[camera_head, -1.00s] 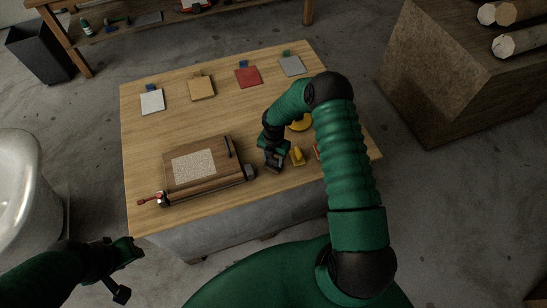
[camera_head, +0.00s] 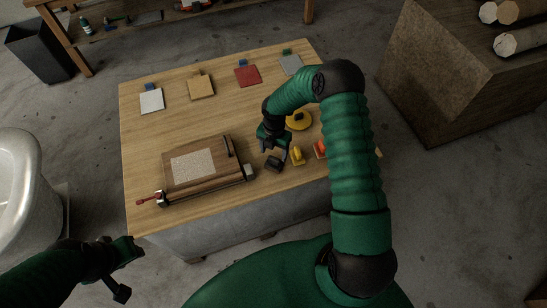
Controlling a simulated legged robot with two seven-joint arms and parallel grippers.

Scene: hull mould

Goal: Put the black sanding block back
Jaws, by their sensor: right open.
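The black sanding block (camera_head: 273,164) sits on the wooden table (camera_head: 145,130), just right of the brown board and left of a yellow block (camera_head: 297,156). My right gripper (camera_head: 273,148) is open, a little above and behind the black block; I cannot tell whether it touches it. My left gripper (camera_head: 128,268) is at the lower left, off the table and away from the blocks; its jaws are too dark to read.
A brown board (camera_head: 215,150) with a pale speckled sheet is clamped at the table's front left. An orange block (camera_head: 320,149) and a yellow disc (camera_head: 299,120) are near my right arm. White, tan, red and grey squares line the back. The table's middle is clear.

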